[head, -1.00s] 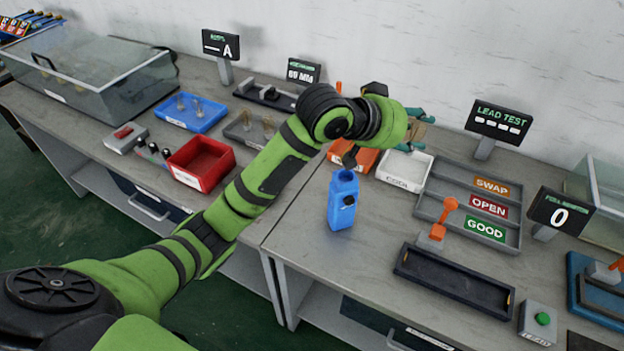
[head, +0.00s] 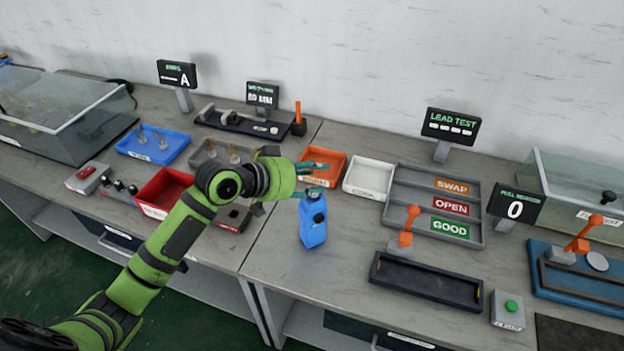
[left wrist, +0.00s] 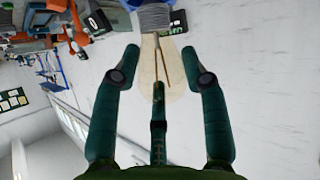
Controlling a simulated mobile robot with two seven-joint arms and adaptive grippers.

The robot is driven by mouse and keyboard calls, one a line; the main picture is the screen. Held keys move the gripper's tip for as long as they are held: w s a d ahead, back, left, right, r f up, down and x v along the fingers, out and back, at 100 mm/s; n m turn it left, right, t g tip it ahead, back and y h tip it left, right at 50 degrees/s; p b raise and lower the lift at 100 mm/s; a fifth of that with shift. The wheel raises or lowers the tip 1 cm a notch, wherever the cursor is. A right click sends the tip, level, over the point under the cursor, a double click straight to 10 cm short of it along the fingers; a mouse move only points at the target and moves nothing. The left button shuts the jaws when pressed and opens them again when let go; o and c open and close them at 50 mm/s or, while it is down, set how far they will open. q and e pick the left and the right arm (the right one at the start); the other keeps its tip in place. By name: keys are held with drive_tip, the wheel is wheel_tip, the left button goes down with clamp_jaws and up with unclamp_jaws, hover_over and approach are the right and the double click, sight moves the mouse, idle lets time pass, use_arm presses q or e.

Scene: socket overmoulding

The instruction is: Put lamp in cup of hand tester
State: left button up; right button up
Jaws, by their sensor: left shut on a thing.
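The blue hand tester (head: 313,224) stands upright on the bench in the head view, with its cup at the top and a dark knob on its front. My left gripper (head: 312,179) is beside and just above the tester's top, its teal fingers pointing right. In the left wrist view the fingers are shut on the lamp (left wrist: 176,72), a clear pale bulb with a grey threaded cap (left wrist: 155,18) pointing away from the palm. The lamp is hard to make out in the head view. Whether it touches the cup cannot be told. My right gripper is not in view.
An orange tray (head: 336,158) and a white tray (head: 349,186) lie behind the tester. The sorting tray (head: 392,212) and a dark long tray (head: 430,293) are to the right. A red bin (head: 143,203) is left. Bare bench lies in front of the tester.

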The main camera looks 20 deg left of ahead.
use_arm(q)
wheel_tip(320, 180, down, 2)
drive_tip(key=shift+f, duration=0.1)
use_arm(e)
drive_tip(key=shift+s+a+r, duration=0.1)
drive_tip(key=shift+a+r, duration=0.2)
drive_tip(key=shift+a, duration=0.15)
use_arm(q)
drive_tip(key=shift+f, duration=0.1)
drive_tip(key=o, duration=1)
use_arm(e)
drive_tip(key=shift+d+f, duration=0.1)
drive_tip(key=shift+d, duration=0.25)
